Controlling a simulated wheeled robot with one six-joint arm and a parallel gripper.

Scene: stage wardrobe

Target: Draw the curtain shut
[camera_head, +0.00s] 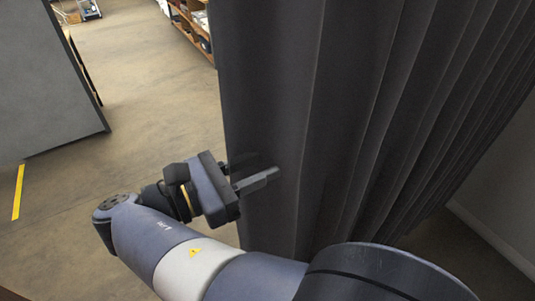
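The dark grey curtain (340,100) hangs in deep vertical folds across the middle and right of the head view. Its left edge runs down from the top middle to behind my arm. My gripper (262,168) is at this edge, low on the curtain, pointing right. The other finger, darker, is partly lost against the cloth, so I cannot tell whether the fingers are closed on the curtain. The curtain's lower end is partly hidden by my arm.
Left of the curtain is an open gap with bare concrete floor (150,100). A grey panel (45,85) stands at the left, with a yellow floor strip (18,192) near it. Wooden shelves (190,28) stand beyond the gap. A pale wall (505,190) is at the right.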

